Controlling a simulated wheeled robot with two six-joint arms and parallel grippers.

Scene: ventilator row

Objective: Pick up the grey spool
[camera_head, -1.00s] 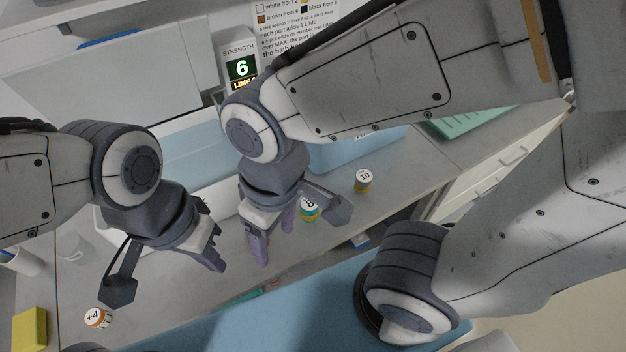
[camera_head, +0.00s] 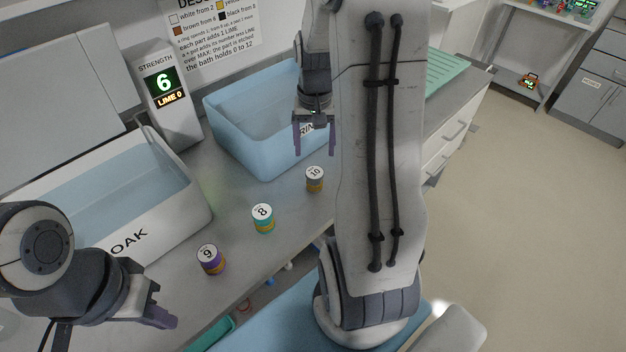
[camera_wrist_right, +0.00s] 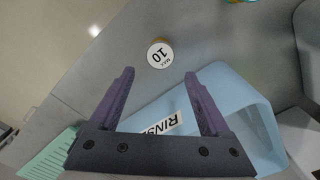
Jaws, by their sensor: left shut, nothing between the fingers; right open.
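The grey spool (camera_head: 315,181), with a white top marked 10 and a yellow-brown band, stands upright on the counter in front of the blue rinse tub. In the right wrist view its white top (camera_wrist_right: 159,54) shows just beyond the fingertips, between their lines. My right gripper (camera_head: 314,143) is open and empty, hanging by the front right part of the rinse tub; its two purple fingers (camera_wrist_right: 159,75) show apart in the wrist view. My left gripper (camera_head: 160,315) is shut and empty at the lower left, near the soak tub.
A teal spool (camera_head: 263,219) marked 8 and a purple spool (camera_head: 211,260) marked 9 stand left of the grey one. The rinse tub (camera_head: 232,143) and white soak tub (camera_head: 165,236) stand behind them. A strength display (camera_head: 168,100) reads 6.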

